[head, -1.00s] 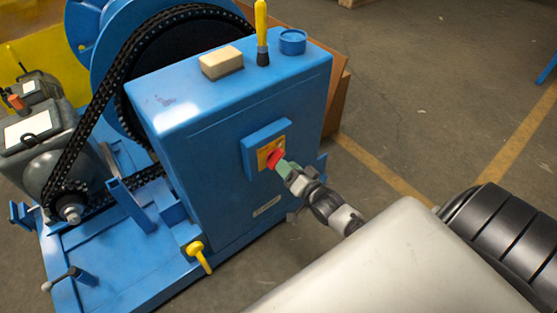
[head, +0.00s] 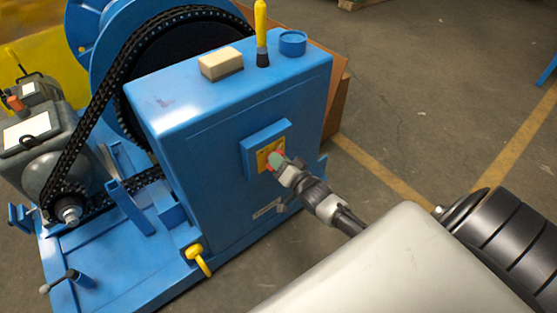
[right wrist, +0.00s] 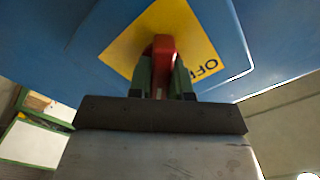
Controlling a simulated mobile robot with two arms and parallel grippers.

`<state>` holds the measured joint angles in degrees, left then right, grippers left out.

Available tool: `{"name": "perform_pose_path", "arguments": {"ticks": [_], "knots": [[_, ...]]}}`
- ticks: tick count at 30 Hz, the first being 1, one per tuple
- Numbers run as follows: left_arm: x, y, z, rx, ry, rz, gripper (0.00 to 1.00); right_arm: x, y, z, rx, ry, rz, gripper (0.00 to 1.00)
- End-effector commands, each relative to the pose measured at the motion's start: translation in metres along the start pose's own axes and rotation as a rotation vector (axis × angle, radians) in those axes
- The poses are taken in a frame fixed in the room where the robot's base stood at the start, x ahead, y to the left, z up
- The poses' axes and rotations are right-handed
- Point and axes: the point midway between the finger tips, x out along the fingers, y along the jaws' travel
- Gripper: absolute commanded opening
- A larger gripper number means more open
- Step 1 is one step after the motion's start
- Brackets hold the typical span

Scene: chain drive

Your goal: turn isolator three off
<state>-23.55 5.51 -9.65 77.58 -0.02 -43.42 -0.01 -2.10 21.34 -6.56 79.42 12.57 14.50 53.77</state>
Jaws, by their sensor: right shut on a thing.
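The isolator is a red rotary handle (right wrist: 159,47) on a yellow plate (head: 265,156), set on a blue box on the front of the blue cabinet (head: 215,185). The plate also shows in the right wrist view (right wrist: 125,62), with the letters "OF" readable at its right; the rest is cut off. My right gripper (right wrist: 160,72) has its green fingers on both sides of the red handle and is shut on it. In the head view my right gripper (head: 280,163) covers most of the handle. No number is readable on the isolator. My left gripper is not in view.
On the cabinet top are a beige block (head: 221,63), a yellow-handled tool (head: 261,30) and a blue round cap (head: 292,42). A black chain (head: 85,120) runs around the wheel at the left. A yellow lever (head: 198,260) sits low on the front.

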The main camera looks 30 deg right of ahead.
Motion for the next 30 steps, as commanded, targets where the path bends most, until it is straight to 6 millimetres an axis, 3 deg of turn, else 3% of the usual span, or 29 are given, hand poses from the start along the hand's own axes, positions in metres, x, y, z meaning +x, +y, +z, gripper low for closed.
{"name": "perform_pose_path", "arguments": {"ticks": [10,30], "knots": [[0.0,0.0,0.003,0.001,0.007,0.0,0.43,0.0,-0.001,-0.001,-0.058,0.001,0.0,0.0],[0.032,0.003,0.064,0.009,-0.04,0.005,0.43,0.0,-0.004,0.0,-0.622,0.0,0.002,0.0]]}}
